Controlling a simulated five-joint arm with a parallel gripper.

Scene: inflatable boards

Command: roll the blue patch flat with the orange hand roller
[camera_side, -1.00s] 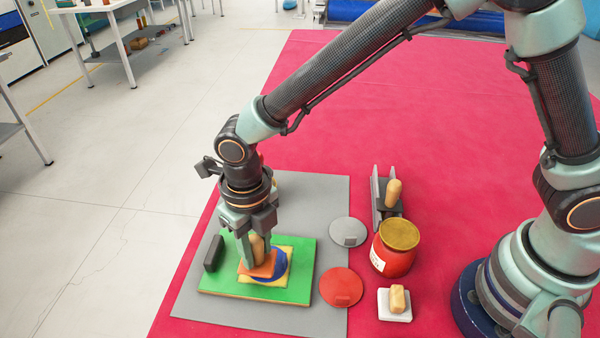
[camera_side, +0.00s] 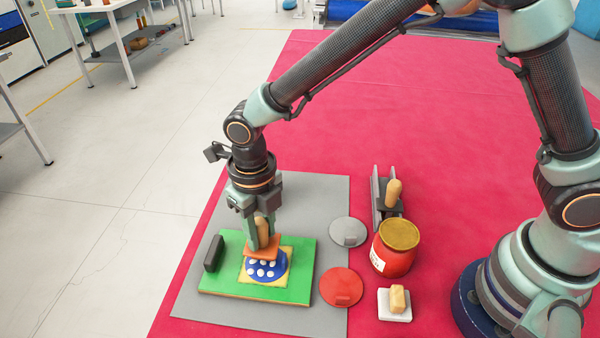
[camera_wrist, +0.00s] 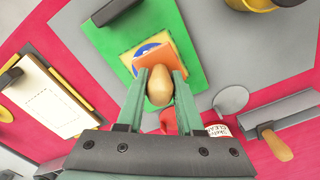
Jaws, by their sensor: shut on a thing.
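My gripper (camera_side: 263,236) points down and is shut on the wooden handle of the orange hand roller (camera_side: 262,250), whose orange part looks like a flat block from here. The roller is over the far edge of the blue patch (camera_side: 266,272); I cannot tell whether it touches. The patch is round with several white spots and lies on a yellow square (camera_side: 283,257) on the green board (camera_side: 220,284). In the wrist view, the handle (camera_wrist: 159,87) is between the fingers, and the orange roller part (camera_wrist: 152,57) hides most of the patch (camera_wrist: 149,47).
A dark block (camera_side: 213,253) is on the green board's left edge. To the right are a grey disc (camera_side: 348,231), a red disc (camera_side: 341,288), a red jar (camera_side: 394,256), a white block with a wooden grip (camera_side: 396,304) and a grey-bladed tool (camera_side: 385,200).

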